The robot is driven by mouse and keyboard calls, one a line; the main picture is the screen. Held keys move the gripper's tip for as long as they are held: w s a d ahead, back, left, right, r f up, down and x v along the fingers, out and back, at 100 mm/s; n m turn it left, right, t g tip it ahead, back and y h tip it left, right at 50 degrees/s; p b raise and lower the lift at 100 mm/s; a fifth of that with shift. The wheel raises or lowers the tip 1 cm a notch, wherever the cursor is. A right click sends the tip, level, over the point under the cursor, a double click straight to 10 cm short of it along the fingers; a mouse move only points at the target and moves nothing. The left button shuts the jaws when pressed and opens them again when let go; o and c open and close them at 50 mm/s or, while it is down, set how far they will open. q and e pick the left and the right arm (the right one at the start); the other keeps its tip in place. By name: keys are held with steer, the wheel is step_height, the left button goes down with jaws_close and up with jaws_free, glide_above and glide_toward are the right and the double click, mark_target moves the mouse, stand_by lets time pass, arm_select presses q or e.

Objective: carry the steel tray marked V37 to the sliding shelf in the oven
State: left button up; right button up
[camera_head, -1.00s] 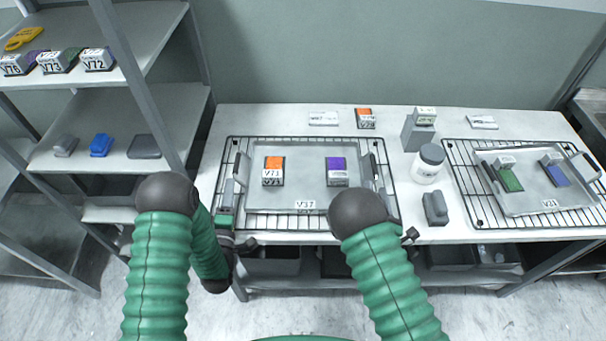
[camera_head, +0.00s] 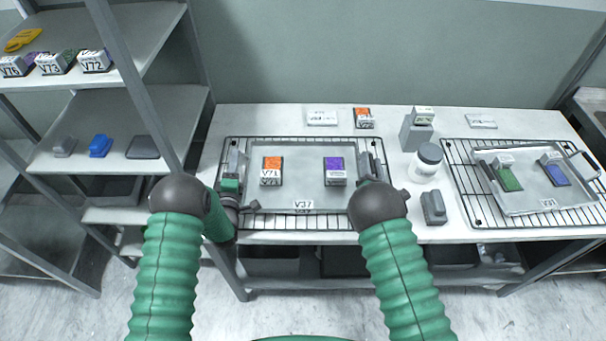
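The steel tray marked V37 (camera_head: 303,204) lies on a wire rack (camera_head: 285,223) on the table. It carries a block with an orange top labelled V71 (camera_head: 271,171) and a block with a purple top (camera_head: 335,171). My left gripper (camera_head: 233,163) is at the tray's left handle and covers most of it. My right gripper (camera_head: 368,163) is at the right handle, partly hidden behind my own dark wrist. Whether the fingers are closed on the handles is too small to tell. I see no oven or sliding shelf.
A second tray (camera_head: 548,204) with a green and a blue block sits on another rack at right. A white jar (camera_head: 427,162), a grey block (camera_head: 434,207) and a grey stand (camera_head: 416,134) are close right of my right gripper. A shelf unit (camera_head: 170,112) stands at left.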

arm_select(q)
steer(key=shift+d, duration=0.15)
steer(key=c, duration=0.5)
arm_select(e)
steer(key=shift+d, duration=0.1)
steer(key=c, duration=0.5)
arm_select(q)
steer(key=shift+c, duration=1.2)
arm_select(e)
steer(key=shift+c, duration=1.1)
arm_select(q)
jaws_close()
arm_select(e)
jaws_close()
